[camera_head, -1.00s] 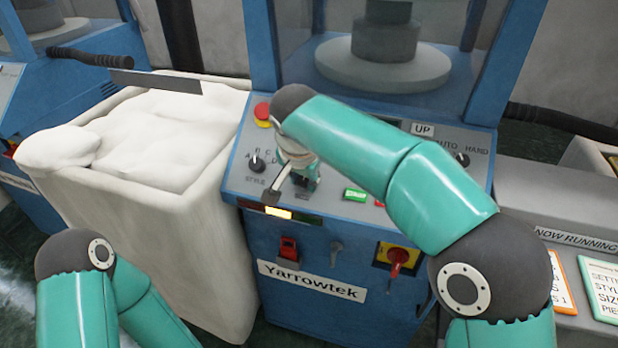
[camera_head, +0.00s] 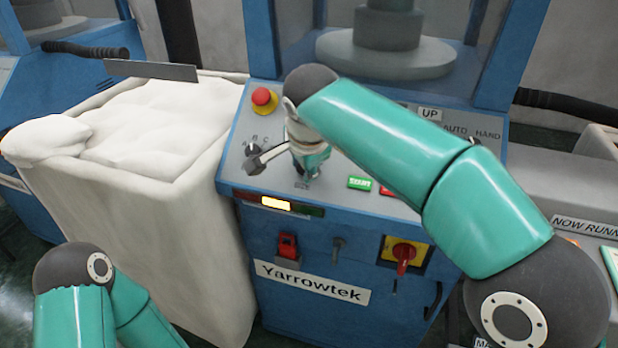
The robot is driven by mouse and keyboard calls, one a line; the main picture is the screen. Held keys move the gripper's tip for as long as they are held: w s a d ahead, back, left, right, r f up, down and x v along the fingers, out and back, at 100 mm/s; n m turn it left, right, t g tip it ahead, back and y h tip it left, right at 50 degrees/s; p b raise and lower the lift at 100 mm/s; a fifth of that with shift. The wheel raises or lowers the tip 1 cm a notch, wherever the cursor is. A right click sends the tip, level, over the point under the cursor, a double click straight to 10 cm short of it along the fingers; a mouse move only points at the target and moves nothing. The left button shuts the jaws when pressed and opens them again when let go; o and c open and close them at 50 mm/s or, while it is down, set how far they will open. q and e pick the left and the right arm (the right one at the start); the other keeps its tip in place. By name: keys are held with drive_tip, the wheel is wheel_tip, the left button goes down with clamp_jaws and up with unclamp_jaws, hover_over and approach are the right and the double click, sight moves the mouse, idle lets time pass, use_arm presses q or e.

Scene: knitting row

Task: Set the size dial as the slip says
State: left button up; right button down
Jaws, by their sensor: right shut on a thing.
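The size dial is under my right gripper (camera_head: 310,174) on the grey sloped panel (camera_head: 345,205) of the blue machine. The word SIZE shows just below the fingertips. The gripper points down and is shut on the dial, which its fingers hide, so I cannot read the setting. My left gripper is out of view; only my left arm's links show at the bottom left. A slip (camera_head: 611,262) is cut off at the right edge, and its text is not readable.
A red emergency button (camera_head: 263,98) stands behind and left of my right gripper. The style dial (camera_head: 252,149) is close by, left of it. A green START button (camera_head: 360,183) is to the right. A white bin (camera_head: 190,235) stands left of the machine.

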drive_tip(key=shift+s+f+m+t+b, duration=0.1)
drive_tip(key=shift+f+m+t+b, duration=0.1)
drive_tip(key=shift+m+b, duration=0.5)
drive_tip(key=shift+s+f+m+t+b, duration=0.1)
drive_tip(key=shift+f+m+b, duration=0.1)
drive_tip(key=shift+m+b, duration=0.5)
drive_tip(key=c, duration=0.9)
unclamp_jaws()
drive_tip(key=shift+r, duration=0.15)
drive_tip(key=shift+o, duration=0.2)
drive_tip(key=shift+r, duration=0.1)
drive_tip(key=shift+s+r, duration=0.1)
drive_tip(key=shift+r, duration=0.25)
drive_tip(key=v, duration=1.1)
drive_tip(key=shift+d, duration=0.25)
